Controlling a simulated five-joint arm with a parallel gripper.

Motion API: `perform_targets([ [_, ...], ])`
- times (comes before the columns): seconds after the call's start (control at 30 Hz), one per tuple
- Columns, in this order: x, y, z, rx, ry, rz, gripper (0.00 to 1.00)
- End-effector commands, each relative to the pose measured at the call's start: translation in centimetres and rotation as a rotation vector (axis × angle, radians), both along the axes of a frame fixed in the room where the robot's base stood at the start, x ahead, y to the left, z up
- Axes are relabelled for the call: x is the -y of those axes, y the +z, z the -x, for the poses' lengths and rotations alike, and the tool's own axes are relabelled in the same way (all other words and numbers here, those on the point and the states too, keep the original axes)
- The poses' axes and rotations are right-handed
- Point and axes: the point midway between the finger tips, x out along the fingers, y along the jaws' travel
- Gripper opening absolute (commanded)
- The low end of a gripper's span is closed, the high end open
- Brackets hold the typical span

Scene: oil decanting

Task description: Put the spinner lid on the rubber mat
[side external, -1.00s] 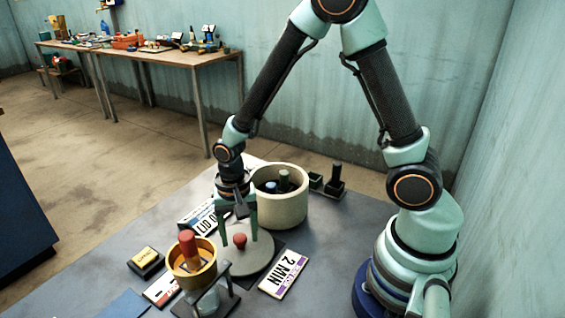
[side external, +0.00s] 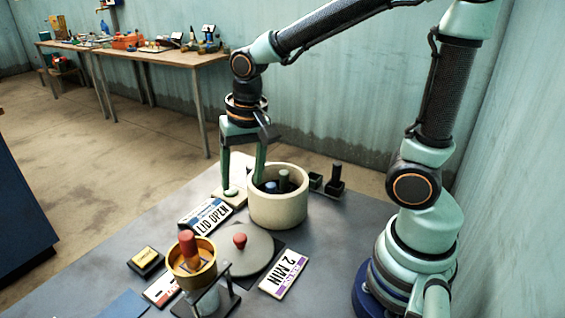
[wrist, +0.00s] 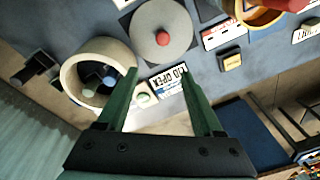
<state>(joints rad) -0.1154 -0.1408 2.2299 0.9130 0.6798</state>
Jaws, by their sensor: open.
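The spinner lid (side external: 252,252) is a grey disc with a red knob, lying flat beside the cream spinner pot (side external: 279,212). The lid also shows at the top of the wrist view (wrist: 160,50). The pot is open on top, with dark, blue and grey items inside.
The LID OPEN card (side external: 207,216) lies between lid and button plate; the 2 MIN card (side external: 284,273) lies right of the lid. A yellow cup (side external: 190,268) with a red-topped item stands in front. A black-and-yellow block (side external: 146,260) lies left. A dark post (side external: 336,181) stands behind the pot.

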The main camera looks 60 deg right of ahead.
Motion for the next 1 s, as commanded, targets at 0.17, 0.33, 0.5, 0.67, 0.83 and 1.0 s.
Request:
perform_targets([
  [0.17, 1.8, 3.8, 1.8, 0.164, 0.226, 0.048, 0.68],
  [0.33, 3.1, 5.9, 3.4, 0.279, 0.408, 0.123, 0.68],
  [0.5, 3.7, 6.7, 4.3, 0.337, 0.510, 0.178, 0.68],
  [0.67, 3.9, 6.8, 4.5, 0.349, 0.537, 0.192, 0.68],
  [0.83, 3.8, 6.8, 4.5, 0.348, 0.537, 0.192, 0.68],
  [1.0, 3.8, 6.8, 4.5, 0.348, 0.536, 0.191, 0.68],
])
